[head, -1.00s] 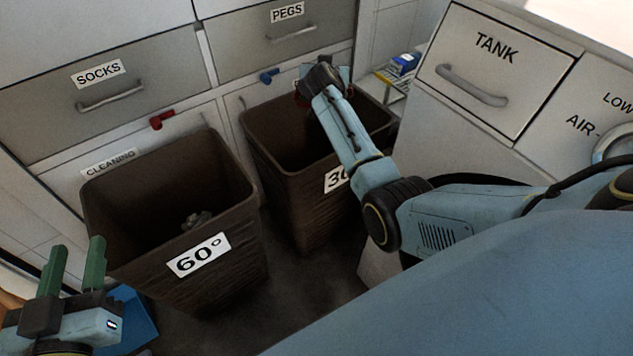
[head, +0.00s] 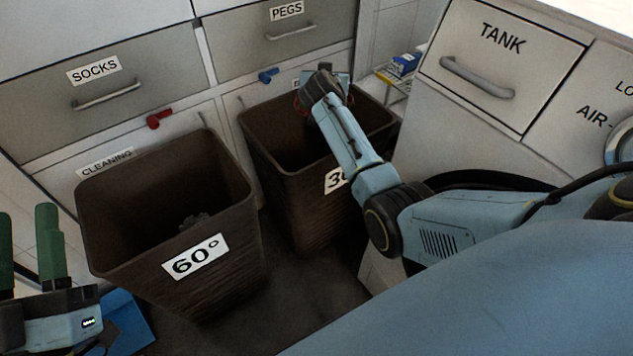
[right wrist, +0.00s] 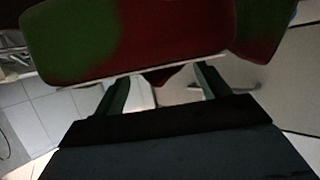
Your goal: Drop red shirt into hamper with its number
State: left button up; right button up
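Two brown hampers stand side by side in the head view. The left hamper (head: 215,283) is labelled 60°. The right hamper (head: 300,205) has a label partly covered by my right arm, with a 3 showing. My right gripper (head: 318,98) is over the opening of the right hamper, with a little red at its side. In the right wrist view its fingers (right wrist: 158,84) stand apart, with a large red and green surface (right wrist: 180,35) beyond them and a small red patch between. I cannot tell whether it grips the red cloth. My left gripper (head: 27,225) is open and empty.
A grey crumpled thing (head: 195,221) lies in the 60° hamper. Drawers marked SOCKS (head: 95,70), PEGS (head: 285,12) and TANK (head: 502,40) surround the hampers. A blue item (head: 128,318) lies on the floor near my left gripper.

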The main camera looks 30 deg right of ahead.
jog(key=o, duration=0.5)
jog(key=shift+s+a+r, duration=0.1)
jog(key=shift+s+a, duration=0.05)
jog(key=p+v, duration=0.2)
jog(key=shift+s+a+r, duration=0.2)
jog(key=shift+s, duration=0.05)
pick_arm(q)
notch_tip(320, 180, down, 11)
jog(key=w+a+g+y+p, duration=0.1)
jog(key=a+g+y, duration=0.15)
jog(key=g, duration=0.55)
pick_arm(e)
jog(key=v, duration=0.3)
pick_arm(q)
jog(key=s+a+f+g+y+p, duration=0.3)
jog(key=s+f+g, duration=0.5)
jog(key=f, duration=0.1)
jog(key=shift+s+a+f+n, duration=0.15)
jog(key=shift+a+f+n, duration=0.15)
jog(key=shift+a+n, duration=0.1)
pick_arm(e)
jog(key=v, duration=0.7)
jog(key=shift+s, duration=0.15)
